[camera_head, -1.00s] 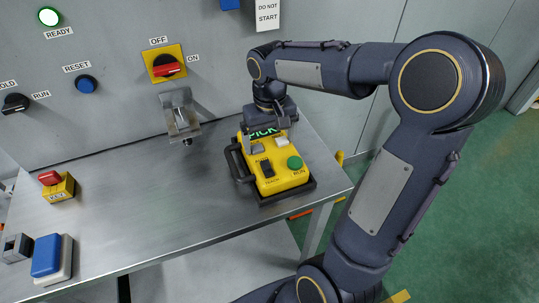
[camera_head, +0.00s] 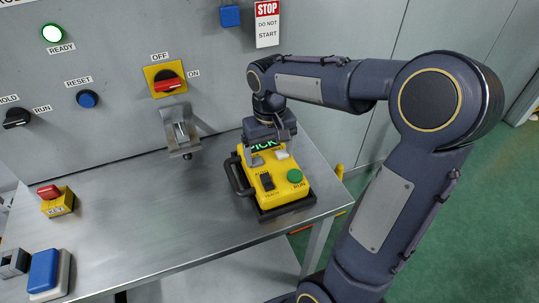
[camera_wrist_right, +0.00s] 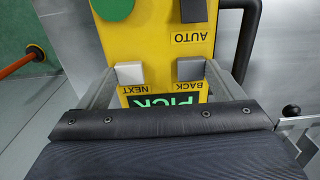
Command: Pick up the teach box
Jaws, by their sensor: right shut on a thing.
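The teach box (camera_head: 283,198) is yellow with a black border, a side handle, a black switch and a green RUN button. It sits at the right end of the metal table, apparently resting on it. My right gripper (camera_head: 270,138) is over its far end, shut on it. In the right wrist view, the fingers of my right gripper (camera_wrist_right: 165,85) flank the yellow face of the teach box (camera_wrist_right: 150,42) near the NEXT and BACK buttons. The lower part of the box is hidden there. My left gripper is not in view.
The metal table (camera_head: 150,225) is clear in the middle. A bracket (camera_head: 181,135) juts from the wall panel left of the box. A yellow box with a red button (camera_head: 56,200) and a blue-topped block (camera_head: 45,271) stand at the left. A yellow-and-red switch (camera_head: 166,79) is on the panel.

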